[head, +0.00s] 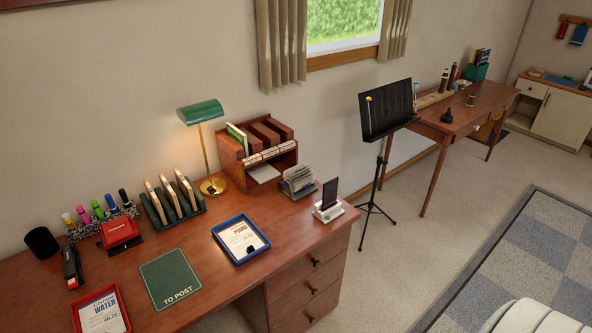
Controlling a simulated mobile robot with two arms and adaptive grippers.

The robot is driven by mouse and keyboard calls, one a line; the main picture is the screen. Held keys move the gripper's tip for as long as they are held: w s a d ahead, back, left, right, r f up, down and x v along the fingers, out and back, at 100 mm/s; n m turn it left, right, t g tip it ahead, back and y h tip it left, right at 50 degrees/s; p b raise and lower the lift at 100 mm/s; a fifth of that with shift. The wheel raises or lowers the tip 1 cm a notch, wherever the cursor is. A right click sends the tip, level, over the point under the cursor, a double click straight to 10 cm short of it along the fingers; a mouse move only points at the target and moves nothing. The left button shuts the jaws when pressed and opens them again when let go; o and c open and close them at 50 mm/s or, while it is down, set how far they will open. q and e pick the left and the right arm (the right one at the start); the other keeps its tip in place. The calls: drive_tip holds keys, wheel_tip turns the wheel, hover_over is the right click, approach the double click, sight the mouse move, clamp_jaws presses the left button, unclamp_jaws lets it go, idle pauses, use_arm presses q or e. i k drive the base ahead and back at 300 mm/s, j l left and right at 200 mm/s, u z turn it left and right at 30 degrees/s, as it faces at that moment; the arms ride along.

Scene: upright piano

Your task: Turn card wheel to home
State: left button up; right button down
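The card wheel (298,181) stands on the wooden desk (205,235) near its back right, in the head view. It is a rotary file with a fan of pale grey cards. The cards are too small to read, so I cannot tell which one is in front. Neither of my grippers shows in this view.
A wooden sorter (257,152) stands left of the card wheel, and a phone on a stand (328,203) stands to its right. A blue tray (240,240) lies in front. A green lamp (201,112) rises behind. Carpet (400,255) is clear right of the desk.

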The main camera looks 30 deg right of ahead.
sight(300, 176)
drive_tip(key=z, duration=1)
drive_tip(key=i+j+u, duration=0.1)
drive_tip(key=u, duration=0.15)
drive_tip(key=j, duration=0.1)
